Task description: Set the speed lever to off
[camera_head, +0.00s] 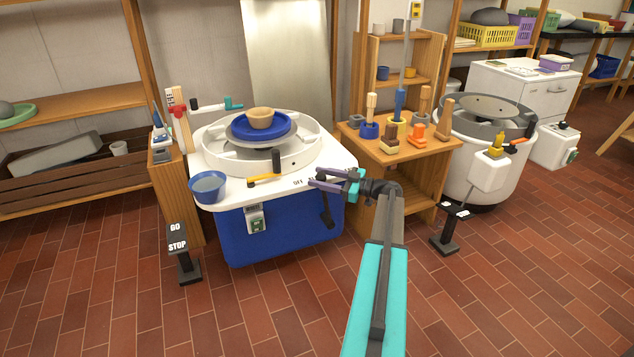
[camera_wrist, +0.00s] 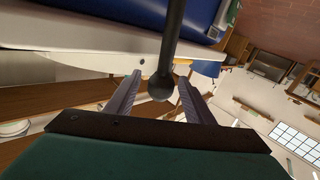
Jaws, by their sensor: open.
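The potter's wheel (camera_head: 220,165) has a white table top over a blue body (camera_head: 290,228), with a printed "OFF" mark (camera_head: 298,183) at its front right edge. In the wrist view, a black lever rod with a round ball knob (camera_wrist: 161,88) stands between my fingers, with gaps on both sides. My gripper (camera_head: 318,179) is open at the front right edge of the wheel table; its two fingers also show in the wrist view (camera_wrist: 160,82). In the head view the gripper hides part of this edge, and I cannot clearly tell the lever's setting.
A tan bowl (camera_head: 260,118) sits on the wheel head. A GO/STOP pedal (camera_head: 179,242) stands at left. A wooden tool stand (camera_head: 413,165) is close at right. The front floor is clear.

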